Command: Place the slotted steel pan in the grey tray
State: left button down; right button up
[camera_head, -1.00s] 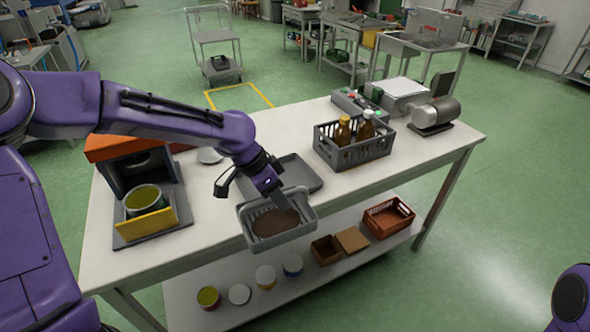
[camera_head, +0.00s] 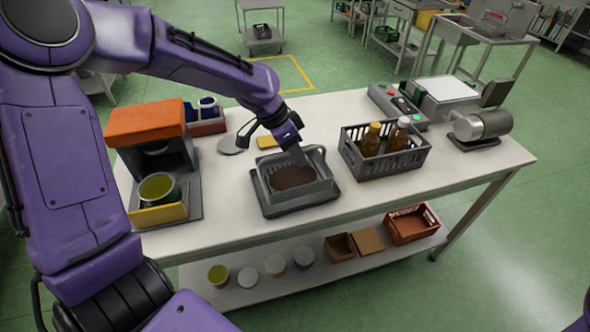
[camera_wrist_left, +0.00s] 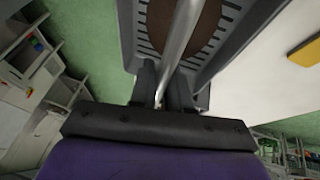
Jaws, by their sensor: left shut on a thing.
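The slotted steel pan (camera_head: 318,190) is grey and rectangular, with slotted sides and a brown round mass inside. It appears over the grey tray (camera_head: 268,212), within its outline; I cannot tell whether it touches the tray floor. My left gripper (camera_head: 297,155) is shut on the pan's handle at its back side. In the left wrist view the left gripper (camera_wrist_left: 170,95) holds a shiny steel bar that runs over the pan (camera_wrist_left: 222,38). My right gripper is out of view.
An orange-topped machine (camera_head: 145,122) with a green-filled cup stands left of the tray. A grey crate (camera_head: 378,168) with two bottles stands to its right. A yellow item (camera_head: 265,142) and a round disc (camera_head: 230,145) lie behind. The table's front edge is bare.

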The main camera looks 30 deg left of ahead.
aim_at(293, 165)
pick_arm(q)
jog(key=w+f, duration=0.1)
jog(key=w+a+f, duration=0.1)
jog(key=w+f, duration=0.1)
jog(key=w+a+f, duration=0.1)
jog(key=w+f, duration=0.1)
jog(key=shift+f+p, duration=0.25)
jog(key=shift+p, duration=0.1)
jog(key=f, duration=0.1)
jog(key=f+p, duration=0.1)
jog(key=shift+s+a+f+p, duration=0.3)
jog(key=shift+s+a+f, duration=0.05)
jog(key=shift+s+f, duration=0.05)
jog(key=shift+f, duration=0.25)
jog(key=shift+w+f, duration=0.3)
jog(key=c, duration=1.3)
grip_release()
jog(key=shift+o, duration=1)
jog(key=shift+s+r, duration=0.1)
jog(key=shift+s, duration=0.1)
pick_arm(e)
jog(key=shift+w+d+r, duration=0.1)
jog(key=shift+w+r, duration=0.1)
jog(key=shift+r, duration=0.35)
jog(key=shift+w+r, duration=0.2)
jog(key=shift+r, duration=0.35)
pick_arm(q)
jog(key=shift+w+r, duration=0.1)
